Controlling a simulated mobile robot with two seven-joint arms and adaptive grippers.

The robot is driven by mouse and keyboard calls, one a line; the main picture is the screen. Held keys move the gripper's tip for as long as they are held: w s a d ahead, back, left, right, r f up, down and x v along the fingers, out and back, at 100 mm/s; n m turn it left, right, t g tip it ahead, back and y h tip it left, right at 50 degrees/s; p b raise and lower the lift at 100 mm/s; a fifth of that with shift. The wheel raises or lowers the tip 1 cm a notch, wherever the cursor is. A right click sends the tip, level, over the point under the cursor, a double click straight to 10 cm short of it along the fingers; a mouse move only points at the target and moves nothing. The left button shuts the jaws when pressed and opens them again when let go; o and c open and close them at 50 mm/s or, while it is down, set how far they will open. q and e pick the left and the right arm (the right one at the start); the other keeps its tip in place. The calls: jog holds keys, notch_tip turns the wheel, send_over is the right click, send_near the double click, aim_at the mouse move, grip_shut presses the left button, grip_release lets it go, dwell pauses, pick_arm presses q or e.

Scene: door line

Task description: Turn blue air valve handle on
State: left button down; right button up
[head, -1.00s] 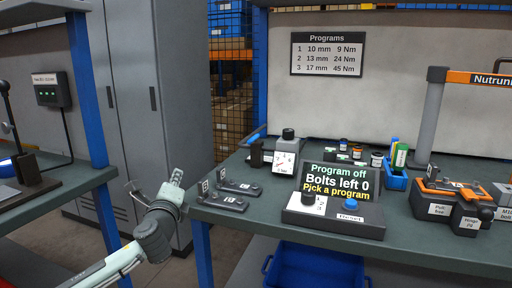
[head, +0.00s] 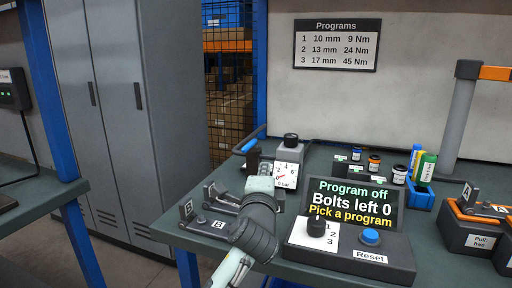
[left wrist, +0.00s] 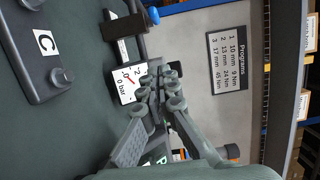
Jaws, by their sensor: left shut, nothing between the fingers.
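The blue valve handle (head: 249,144) shows at the back left of the bench, above a dark block (head: 253,159). Its blue end also shows at the top of the left wrist view (left wrist: 153,16). Beside it is a pressure gauge (head: 287,177) with a red needle, labelled 0 bar. My left gripper (head: 261,172) is over the bench in front of the gauge and partly covers it. In the left wrist view its fingers (left wrist: 160,92) are together and empty, apart from the handle. My right gripper is not in view.
A control box (head: 348,246) with a black knob, a blue Reset button and a lit display stands right of my arm. Plates with labels (head: 205,222) lie to its left. Small jars (head: 374,163) and a blue bin (head: 420,195) stand behind.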

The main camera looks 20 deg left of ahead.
aim_at(250, 147)
pick_arm(q)
jog(key=w+a, duration=0.2)
jog(key=w, duration=0.1)
jog(key=w+a+p, duration=0.1)
jog(key=w+a, duration=0.1)
jog(key=w, duration=0.1)
jog(key=w+a, duration=0.2)
jog(key=w, duration=0.2)
jog(key=shift+r, duration=0.1)
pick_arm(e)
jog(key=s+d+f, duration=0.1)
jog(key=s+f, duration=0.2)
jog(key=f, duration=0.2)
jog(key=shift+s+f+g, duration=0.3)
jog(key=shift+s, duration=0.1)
pick_arm(q)
jog(key=shift+w, duration=0.15)
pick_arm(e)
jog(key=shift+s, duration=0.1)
